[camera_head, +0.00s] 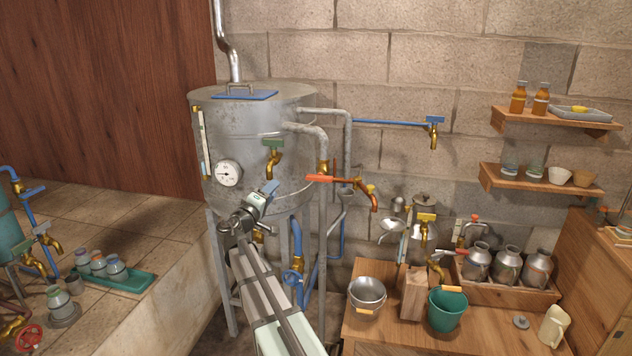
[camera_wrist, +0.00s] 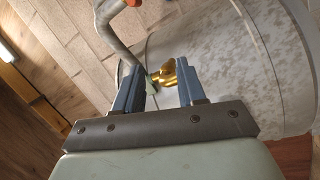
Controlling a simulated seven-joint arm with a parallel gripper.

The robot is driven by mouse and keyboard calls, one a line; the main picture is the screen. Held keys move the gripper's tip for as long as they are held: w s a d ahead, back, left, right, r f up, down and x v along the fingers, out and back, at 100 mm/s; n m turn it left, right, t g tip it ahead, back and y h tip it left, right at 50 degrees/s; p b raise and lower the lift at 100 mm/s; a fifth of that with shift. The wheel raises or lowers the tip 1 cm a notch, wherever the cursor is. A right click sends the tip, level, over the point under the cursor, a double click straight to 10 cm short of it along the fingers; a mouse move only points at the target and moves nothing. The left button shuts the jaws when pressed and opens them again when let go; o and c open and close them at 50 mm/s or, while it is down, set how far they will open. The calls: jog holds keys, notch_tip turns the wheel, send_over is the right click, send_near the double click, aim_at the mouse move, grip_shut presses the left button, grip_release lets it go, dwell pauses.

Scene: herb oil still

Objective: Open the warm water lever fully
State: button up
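A grey metal still (camera_head: 238,120) stands at the middle left. A brass tap (camera_head: 273,162) with a green lever (camera_head: 272,143) is on its front. To its right, an orange lever (camera_head: 330,179) sits on a grey pipe with a brass spout. No label shows which lever is the warm water one. My gripper (camera_head: 270,187) is just below the green-levered tap in the head view. In the wrist view my gripper (camera_wrist: 160,72) is open and empty, with the brass tap (camera_wrist: 181,77) beyond its fingers. The orange lever's end (camera_wrist: 133,3) shows at the top edge.
Grey pipes (camera_head: 322,145) run down the still's right side. A blue-levered tap (camera_head: 434,122) is on the wall at right. A wooden table (camera_head: 405,335) holds a green bucket (camera_head: 447,312) and metal bowls. A round gauge (camera_head: 228,173) is left of my gripper.

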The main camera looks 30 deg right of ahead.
aim_at(317, 179)
jog(key=s+d+r+n+g, duration=0.2)
jog(key=s+d+g, duration=0.15)
jog(key=s, duration=0.45)
jog(key=x, duration=1.2)
jog(key=shift+f, duration=0.25)
grip_shut()
